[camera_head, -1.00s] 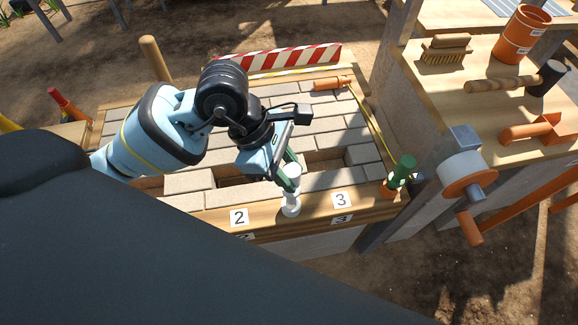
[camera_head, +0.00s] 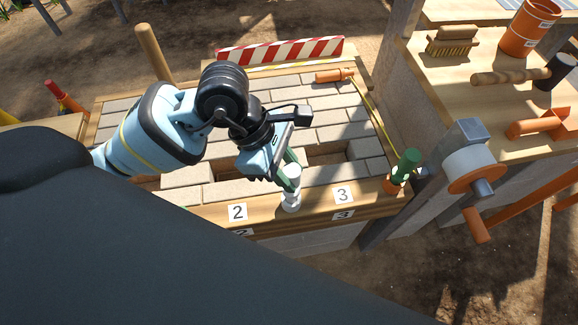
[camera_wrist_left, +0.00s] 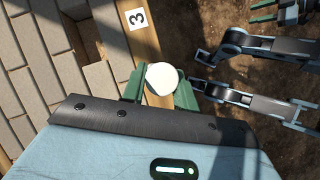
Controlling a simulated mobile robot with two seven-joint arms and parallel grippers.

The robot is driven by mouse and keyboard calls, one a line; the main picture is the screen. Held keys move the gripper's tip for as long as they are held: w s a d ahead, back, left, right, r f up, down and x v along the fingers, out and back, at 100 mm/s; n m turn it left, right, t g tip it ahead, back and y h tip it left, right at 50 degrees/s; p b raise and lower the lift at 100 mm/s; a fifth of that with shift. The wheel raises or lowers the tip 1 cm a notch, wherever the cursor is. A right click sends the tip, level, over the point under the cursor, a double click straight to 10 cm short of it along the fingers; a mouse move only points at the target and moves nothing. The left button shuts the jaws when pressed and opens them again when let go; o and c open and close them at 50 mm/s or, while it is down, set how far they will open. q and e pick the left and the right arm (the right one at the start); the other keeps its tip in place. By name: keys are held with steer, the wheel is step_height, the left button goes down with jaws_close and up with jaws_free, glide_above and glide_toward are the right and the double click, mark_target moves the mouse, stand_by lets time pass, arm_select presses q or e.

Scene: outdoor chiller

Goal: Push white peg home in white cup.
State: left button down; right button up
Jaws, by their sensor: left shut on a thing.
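The white peg (camera_head: 292,171) is upright between the green fingers of my left gripper (camera_head: 289,181), which is shut on it. The white cup (camera_head: 290,204) stands on the wooden front rail directly below the peg, between labels 2 and 3. The peg's lower end is at the cup, but the fingers hide part of it and I cannot tell how deep it sits. In the left wrist view the round white peg top (camera_wrist_left: 161,78) shows between the fingertips (camera_wrist_left: 160,90); the cup is hidden beneath. My right gripper (camera_wrist_left: 262,11) shows at the top right corner, empty, its green fingers apart.
A green peg stands in an orange cup (camera_head: 392,186) to the right on the rail. Paving blocks with an open gap (camera_head: 325,155) lie behind the rail. A striped barrier (camera_head: 280,50) is at the back. A crank (camera_head: 475,180) and a tool bench (camera_head: 465,90) stand on the right.

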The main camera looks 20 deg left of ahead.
steer(key=shift+w+r, duration=0.15)
arm_select(q)
steer(key=shift+f+b, duration=0.4)
steer(key=shift+f, duration=0.1)
arm_select(e)
steer(key=shift+s+f, duration=0.2)
steer(key=shift+f, duration=0.25)
arm_select(q)
steer(key=shift+f, duration=0.3)
steer(key=c, duration=0.5)
jaws_free()
arm_select(e)
steer(key=shift+f, duration=0.15)
arm_select(q)
steer(key=shift+r, duration=0.1)
steer(key=p+v, duration=0.3)
steer(key=v, duration=0.4)
arm_select(e)
steer(key=r, duration=0.1)
steer(key=w+r, duration=0.1)
steer(key=r, duration=0.1)
steer(key=shift+w+r+t, duration=0.25)
steer(key=shift+r+t, duration=0.05)
